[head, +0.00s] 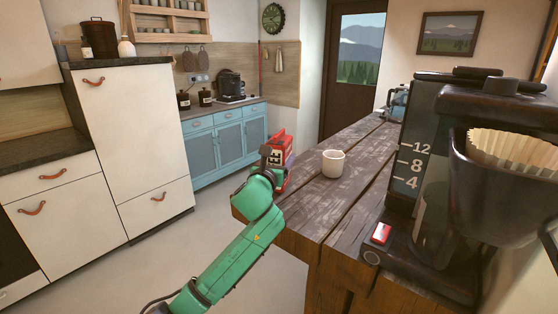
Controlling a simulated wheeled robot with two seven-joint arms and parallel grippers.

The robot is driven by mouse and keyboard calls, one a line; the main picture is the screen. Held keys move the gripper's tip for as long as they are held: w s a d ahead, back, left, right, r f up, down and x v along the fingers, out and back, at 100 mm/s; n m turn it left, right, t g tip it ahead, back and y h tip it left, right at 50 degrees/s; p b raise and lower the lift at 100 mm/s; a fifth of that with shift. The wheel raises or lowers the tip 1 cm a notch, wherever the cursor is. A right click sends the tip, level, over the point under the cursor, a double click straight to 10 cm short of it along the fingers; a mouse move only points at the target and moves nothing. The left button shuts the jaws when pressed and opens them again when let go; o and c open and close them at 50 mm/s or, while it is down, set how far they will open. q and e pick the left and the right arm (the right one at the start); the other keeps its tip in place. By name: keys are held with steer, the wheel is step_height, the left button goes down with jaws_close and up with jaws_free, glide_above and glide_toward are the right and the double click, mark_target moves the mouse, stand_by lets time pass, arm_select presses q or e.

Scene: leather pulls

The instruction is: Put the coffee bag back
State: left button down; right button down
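The red coffee bag (278,150) stands out against the left edge of the wooden table (325,205) in the head view, with pale lettering partly visible. My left arm is green and reaches up to the bag from below. My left gripper (268,165) is right at the bag, overlapping its left and lower part. Its fingers are mostly hidden by the wrist, so I cannot tell whether they grip the bag. I also cannot tell whether the bag rests on the table or is held beside its edge. My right gripper is not in view.
A large black coffee maker (425,150) with a paper filter (515,150) fills the right side. Blue cabinets (227,145) and white cabinets (130,140) line the left; the floor between is clear.

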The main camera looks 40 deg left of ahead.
arm_select(q)
jaws_free()
steer(key=shift+r, duration=0.1)
steer(key=shift+s+d, duration=0.1)
steer(key=shift+s, duration=0.15)
steer(key=b+v, duration=0.2)
steer(key=v, duration=0.9)
steer(key=shift+s, duration=0.1)
steer(key=shift+s+d, duration=0.15)
steer(key=shift+s, duration=0.1)
